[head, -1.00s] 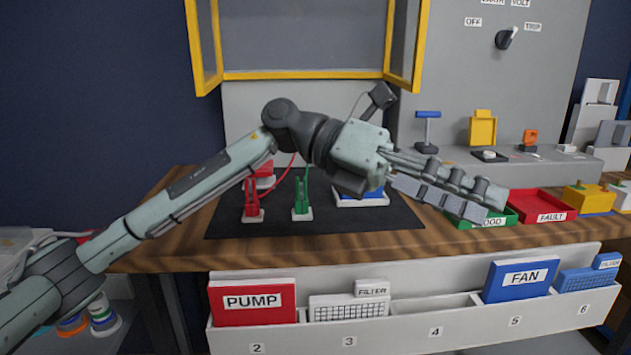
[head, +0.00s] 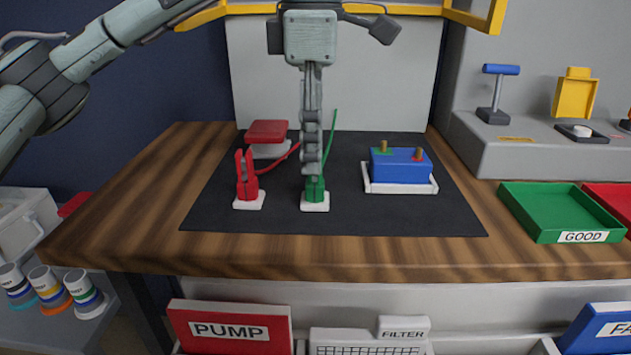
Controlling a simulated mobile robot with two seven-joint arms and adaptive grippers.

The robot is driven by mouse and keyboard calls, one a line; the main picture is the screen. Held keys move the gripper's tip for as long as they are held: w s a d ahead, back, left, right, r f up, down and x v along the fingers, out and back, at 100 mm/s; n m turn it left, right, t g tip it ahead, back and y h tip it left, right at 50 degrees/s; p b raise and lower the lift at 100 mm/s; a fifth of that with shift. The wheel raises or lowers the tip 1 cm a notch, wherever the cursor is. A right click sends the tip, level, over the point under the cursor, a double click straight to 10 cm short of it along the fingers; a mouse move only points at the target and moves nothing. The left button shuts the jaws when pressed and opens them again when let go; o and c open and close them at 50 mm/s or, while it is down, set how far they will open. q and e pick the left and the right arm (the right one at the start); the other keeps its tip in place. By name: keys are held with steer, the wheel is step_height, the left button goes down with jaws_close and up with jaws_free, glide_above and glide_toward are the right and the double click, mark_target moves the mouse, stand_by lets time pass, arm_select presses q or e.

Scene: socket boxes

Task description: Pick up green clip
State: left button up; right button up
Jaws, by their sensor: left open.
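The green clip (head: 315,191) stands upright on a small white base on the black mat, with a green cable rising behind it. My left gripper (head: 312,168) points straight down directly over the clip, and its fingers hide the clip's upper part. The gripper is open, seen edge-on, so I cannot tell whether the fingers touch the clip. My right gripper is not in view.
A red clip (head: 247,182) on a white base stands close to the left. A blue battery block (head: 400,166) in a white tray sits to the right. A red block (head: 267,132) is behind. A green GOOD tray (head: 562,210) is at the right. The front mat is clear.

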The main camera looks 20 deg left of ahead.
mark_target(315, 182)
arm_select(q)
steer(key=f, duration=0.4)
steer(key=shift+w+f, duration=0.4)
steer(key=shift+c, duration=0.5)
jaws_close()
